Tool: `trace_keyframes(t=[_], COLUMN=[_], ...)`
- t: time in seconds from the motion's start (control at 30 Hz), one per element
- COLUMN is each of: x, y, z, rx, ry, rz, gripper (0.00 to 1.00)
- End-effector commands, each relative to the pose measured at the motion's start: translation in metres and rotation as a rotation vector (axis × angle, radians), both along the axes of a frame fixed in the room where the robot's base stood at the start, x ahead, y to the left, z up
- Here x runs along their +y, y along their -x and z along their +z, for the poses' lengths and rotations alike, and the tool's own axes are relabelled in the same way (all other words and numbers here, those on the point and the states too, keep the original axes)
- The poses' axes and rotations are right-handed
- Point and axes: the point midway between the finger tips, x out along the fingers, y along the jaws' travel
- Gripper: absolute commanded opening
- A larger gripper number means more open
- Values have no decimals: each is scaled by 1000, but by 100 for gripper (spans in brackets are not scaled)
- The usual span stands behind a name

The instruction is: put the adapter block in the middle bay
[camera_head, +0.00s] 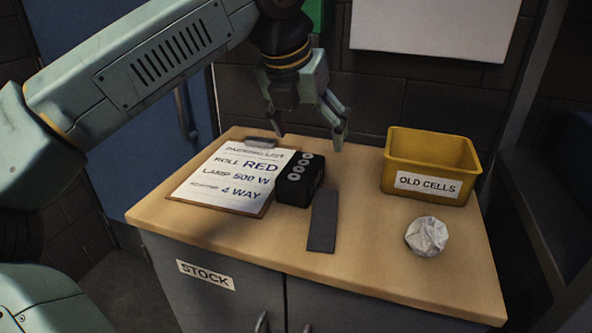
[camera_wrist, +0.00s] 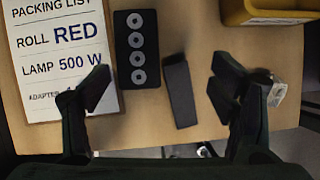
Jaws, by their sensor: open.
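The adapter block appears to be the black block (camera_head: 300,181) with several round grey sockets on top, lying on the bench beside the clipboard's right edge. In the wrist view the black block (camera_wrist: 137,50) is between and beyond my fingers, with a row of ring-shaped sockets. My gripper (camera_head: 309,136) is open and empty above the back of the bench, apart from the block. Its spread fingers show in the wrist view (camera_wrist: 160,86). No middle bay can be made out in either view.
A clipboard (camera_head: 225,180) holds a list reading RED, 500 W and "4 WAY". A dark flat strip (camera_head: 323,222) lies right of the block. A yellow bin (camera_head: 432,165) marked OLD CELLS and a crumpled pale ball (camera_head: 427,236) stand right. The bench front (camera_head: 385,270) is clear.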

Motion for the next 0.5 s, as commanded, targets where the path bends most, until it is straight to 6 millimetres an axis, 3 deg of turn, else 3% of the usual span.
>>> trace_keyframes(t=[0.13,0.5], x=[21,14], y=[-5,-23], z=[-10,-55], rx=[28,26], ry=[-73,-71], rz=[68,64], gripper=[78,78])
